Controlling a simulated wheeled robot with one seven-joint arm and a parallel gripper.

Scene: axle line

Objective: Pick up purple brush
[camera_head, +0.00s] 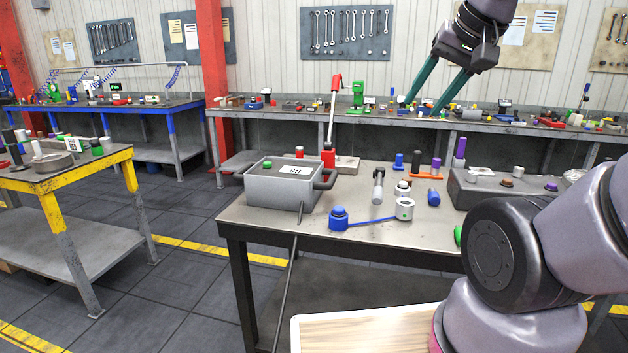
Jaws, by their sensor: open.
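My gripper (423,108) hangs at the upper right, with two dark green fingers spread apart and nothing between them. In the picture it is above the near grey table and in front of the back bench. A tall purple upright piece (460,149) stands at the back right of the near table, by a dark grey block. A smaller purple-topped piece (436,163) stands left of it, by an orange base. I cannot tell for sure which is the brush; bristles are too small to make out. Both are below the gripper in the picture, apart from it.
My arm hides the table's right part. A wooden-topped surface (365,335) is in front.

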